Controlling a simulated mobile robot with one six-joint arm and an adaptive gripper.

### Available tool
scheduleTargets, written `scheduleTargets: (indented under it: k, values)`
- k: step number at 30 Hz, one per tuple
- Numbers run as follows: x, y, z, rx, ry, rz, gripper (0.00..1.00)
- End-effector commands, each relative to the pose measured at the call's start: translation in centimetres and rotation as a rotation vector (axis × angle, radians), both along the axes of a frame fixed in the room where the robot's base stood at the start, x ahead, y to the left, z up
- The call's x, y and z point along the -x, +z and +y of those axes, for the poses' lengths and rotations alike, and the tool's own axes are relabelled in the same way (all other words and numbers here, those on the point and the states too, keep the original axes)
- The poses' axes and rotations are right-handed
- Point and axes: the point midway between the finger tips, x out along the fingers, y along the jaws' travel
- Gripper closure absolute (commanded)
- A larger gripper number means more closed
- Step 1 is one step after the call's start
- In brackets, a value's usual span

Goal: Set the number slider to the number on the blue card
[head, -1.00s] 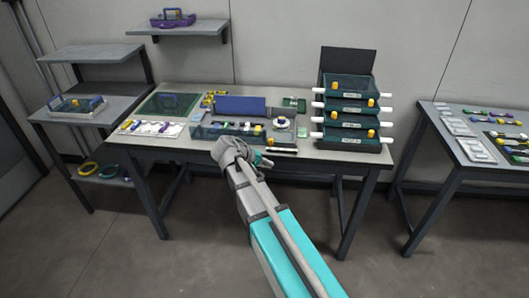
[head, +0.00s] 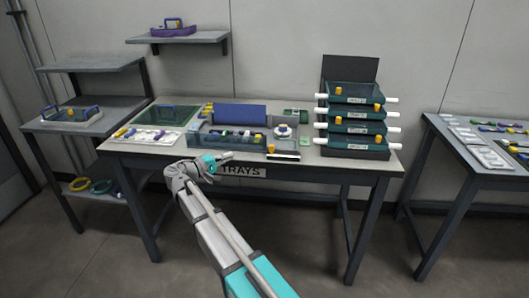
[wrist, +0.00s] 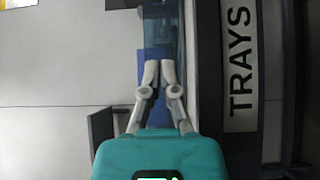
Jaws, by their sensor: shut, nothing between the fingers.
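My gripper (head: 228,156) is at the front edge of the middle table, left of the TRAYS label. In the wrist view my gripper (wrist: 160,68) has its fingers together with nothing between them. A small black-and-white strip (head: 283,156) lies near the table's front edge, right of my gripper. I cannot tell whether it is the number slider, and no number on it is readable. I cannot make out a blue card with a number. A plain blue panel (head: 240,114) stands at the back of the table.
A TRAYS label (head: 243,171) is on the table's front; it also shows in the wrist view (wrist: 240,65). A stack of trays (head: 357,122) stands at the right. A tray of small parts (head: 226,136) and a white sheet with parts (head: 147,136) occupy the table. Side tables flank it.

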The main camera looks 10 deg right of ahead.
Motion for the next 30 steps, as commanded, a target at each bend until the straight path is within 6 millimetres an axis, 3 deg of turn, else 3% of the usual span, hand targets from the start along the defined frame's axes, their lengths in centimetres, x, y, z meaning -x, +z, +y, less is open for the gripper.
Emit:
scheduleTargets:
  k: [14, 30]
  values:
    - [-0.4, 0.0, -0.9, -0.003, -0.003, 0.001, 1.0]
    - [-3.7, 0.0, -7.4, -0.003, -0.005, 0.001, 1.0]
